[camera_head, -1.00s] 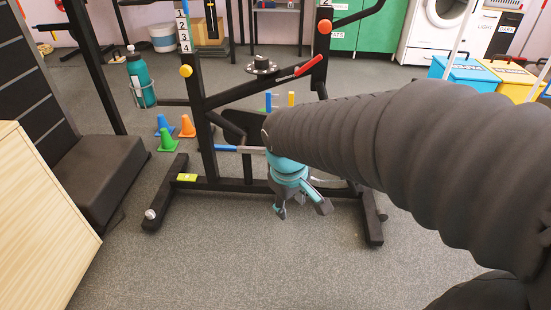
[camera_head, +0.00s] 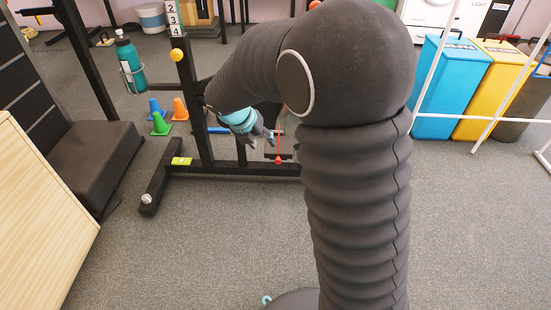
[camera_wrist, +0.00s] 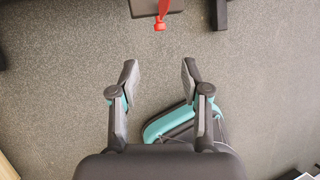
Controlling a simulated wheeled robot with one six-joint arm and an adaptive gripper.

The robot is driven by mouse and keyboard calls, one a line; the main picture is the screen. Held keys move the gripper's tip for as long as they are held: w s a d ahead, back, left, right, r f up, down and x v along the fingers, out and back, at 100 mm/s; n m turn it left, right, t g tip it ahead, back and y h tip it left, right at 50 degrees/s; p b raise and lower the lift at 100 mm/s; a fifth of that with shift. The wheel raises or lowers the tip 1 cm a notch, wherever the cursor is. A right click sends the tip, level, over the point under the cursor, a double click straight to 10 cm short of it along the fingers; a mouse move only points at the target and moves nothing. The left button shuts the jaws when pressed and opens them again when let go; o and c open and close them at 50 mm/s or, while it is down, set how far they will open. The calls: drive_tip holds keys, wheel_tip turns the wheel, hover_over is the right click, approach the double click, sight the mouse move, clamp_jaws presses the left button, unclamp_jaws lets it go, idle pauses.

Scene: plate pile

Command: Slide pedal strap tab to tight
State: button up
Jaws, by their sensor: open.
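The pedal (camera_wrist: 145,8) is a dark block at the top edge of the wrist view, cut off by the frame. A red strap with a rounded red tab (camera_wrist: 160,24) lies across it. In the head view, the red tab (camera_head: 278,161) shows at the lower end of a thin red strap, just right of my gripper (camera_head: 269,136). In the wrist view, my gripper (camera_wrist: 159,70) is open and empty, its fingers spread below the tab and apart from it. Any tight mark is not readable.
The black exercise frame (camera_head: 235,167) stands behind my gripper, with a yellow knob (camera_head: 177,55) on its post. Small cones (camera_head: 162,124) and a bottle (camera_head: 130,62) are to its left. Blue (camera_head: 452,85) and yellow (camera_head: 490,90) bins stand right. Front floor is clear.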

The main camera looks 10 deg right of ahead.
sight(277, 160)
drive_tip(key=shift+n, duration=0.8)
drive_tip(key=b+x, duration=0.3)
drive_tip(key=x, duration=1)
drive_tip(key=shift+d+f, duration=0.1)
drive_tip(key=shift+f, duration=0.3)
clamp_jaws()
